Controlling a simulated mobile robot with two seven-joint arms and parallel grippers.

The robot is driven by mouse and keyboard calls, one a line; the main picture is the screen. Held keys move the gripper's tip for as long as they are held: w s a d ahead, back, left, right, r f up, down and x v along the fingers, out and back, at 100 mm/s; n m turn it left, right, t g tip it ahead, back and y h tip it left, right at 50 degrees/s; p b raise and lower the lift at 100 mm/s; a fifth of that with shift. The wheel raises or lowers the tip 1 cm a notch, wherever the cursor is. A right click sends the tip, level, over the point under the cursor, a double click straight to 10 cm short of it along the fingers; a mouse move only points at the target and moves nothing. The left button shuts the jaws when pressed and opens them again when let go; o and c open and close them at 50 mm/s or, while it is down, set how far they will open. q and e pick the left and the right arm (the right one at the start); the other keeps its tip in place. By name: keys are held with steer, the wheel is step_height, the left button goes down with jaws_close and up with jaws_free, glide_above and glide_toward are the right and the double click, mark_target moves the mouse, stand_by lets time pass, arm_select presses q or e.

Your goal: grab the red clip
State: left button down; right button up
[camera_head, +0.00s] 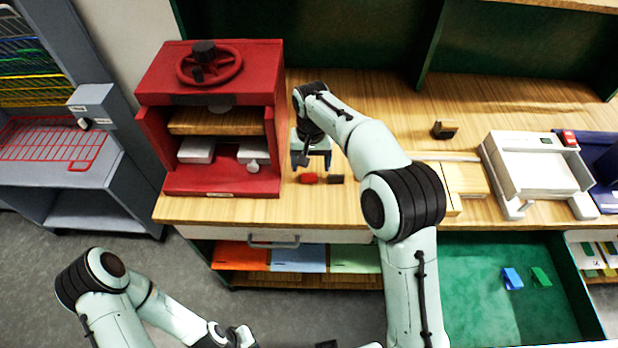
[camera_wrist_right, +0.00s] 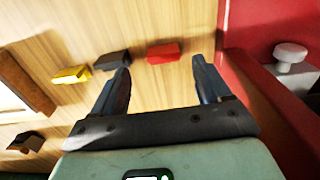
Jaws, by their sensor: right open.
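The red clip (camera_head: 308,178) lies on the wooden table just right of the red press. In the right wrist view the red clip (camera_wrist_right: 163,53) lies just beyond the fingertips, in line with the gap between them and apart from both. My right gripper (camera_head: 311,160) is open and empty, pointing down above the table close to the clip; its fingers (camera_wrist_right: 160,72) are spread in the wrist view. My left gripper (camera_head: 238,337) is low at the bottom edge, away from the table, and its fingers do not show clearly.
A dark clip (camera_head: 336,179) lies right beside the red one; a yellow clip (camera_wrist_right: 72,73) lies farther left in the wrist view. The red press (camera_head: 222,185) stands close on the left. A white tray (camera_head: 540,178) and an open green drawer (camera_head: 470,290) are at right.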

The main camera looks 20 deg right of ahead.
mark_target(309, 173)
steer(key=f, duration=0.5)
steer(key=shift+a, duration=0.3)
steer(key=c, duration=1.1)
steer(key=shift+r, duration=0.1)
